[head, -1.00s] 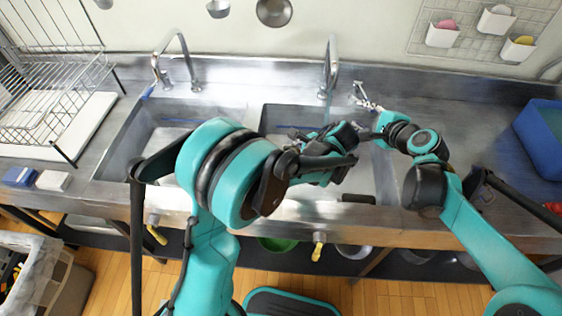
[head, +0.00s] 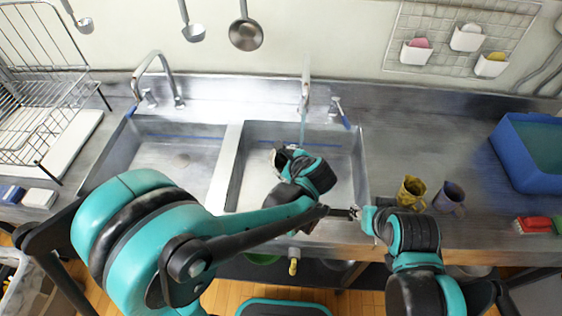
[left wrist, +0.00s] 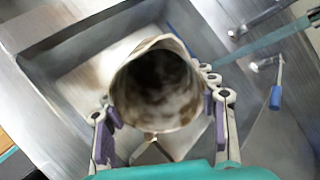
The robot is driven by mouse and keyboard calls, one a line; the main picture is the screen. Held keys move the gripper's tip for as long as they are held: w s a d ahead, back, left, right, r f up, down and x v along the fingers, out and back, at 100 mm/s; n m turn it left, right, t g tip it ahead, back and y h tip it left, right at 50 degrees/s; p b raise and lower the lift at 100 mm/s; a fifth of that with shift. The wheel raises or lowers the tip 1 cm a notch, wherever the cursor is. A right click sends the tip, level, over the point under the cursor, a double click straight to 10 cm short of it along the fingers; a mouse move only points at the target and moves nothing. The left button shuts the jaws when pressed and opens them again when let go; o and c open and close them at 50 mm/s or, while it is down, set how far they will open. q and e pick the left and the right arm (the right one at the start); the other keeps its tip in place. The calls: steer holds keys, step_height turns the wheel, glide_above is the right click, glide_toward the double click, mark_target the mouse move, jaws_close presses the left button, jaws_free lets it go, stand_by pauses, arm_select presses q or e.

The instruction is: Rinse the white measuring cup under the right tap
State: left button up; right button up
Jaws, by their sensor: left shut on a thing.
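The white measuring cup (left wrist: 142,118) is held in my left gripper (left wrist: 165,135), with a purple-padded finger on each side. Its mouth faces the wrist camera, and brown stains show inside. In the head view the cup (head: 279,160) is in the right basin, partly hidden by my left gripper (head: 285,163). The right tap (head: 305,92) is just behind, with a thin bluish stream of water (head: 303,128) below its spout. Its blue-tipped lever (head: 341,112) is to the right. My right gripper (head: 350,213) is by the basin's front right corner; its finger opening is unclear.
The left basin (head: 180,160) is empty under its own tap (head: 155,62). A yellow cup (head: 411,190) and a purple-grey cup (head: 450,197) stand on the right counter. A blue tub (head: 528,160) and red-green sponge (head: 537,224) are farther right. A dish rack (head: 45,90) is at left.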

arm_select(q)
steer(key=w+d+f+b, duration=0.1)
steer(key=w, duration=0.5)
steer(key=w+d+f+b, duration=0.1)
steer(key=w, duration=0.6)
steer(key=shift+w+d+f, duration=0.25)
steer(key=shift+w+f, duration=0.05)
steer(key=shift+f, duration=0.1)
steer(key=shift+d, duration=0.1)
stand_by(0.4)
steer(key=shift+s+d, duration=0.15)
steer(key=shift+d, duration=0.35)
steer(key=shift+a, duration=0.15)
steer(key=shift+a, duration=0.45)
steer(key=s+a, duration=0.1)
steer(key=s, duration=0.6)
steer(key=shift+s+a+b, duration=0.25)
steer(key=shift+s+b, duration=0.1)
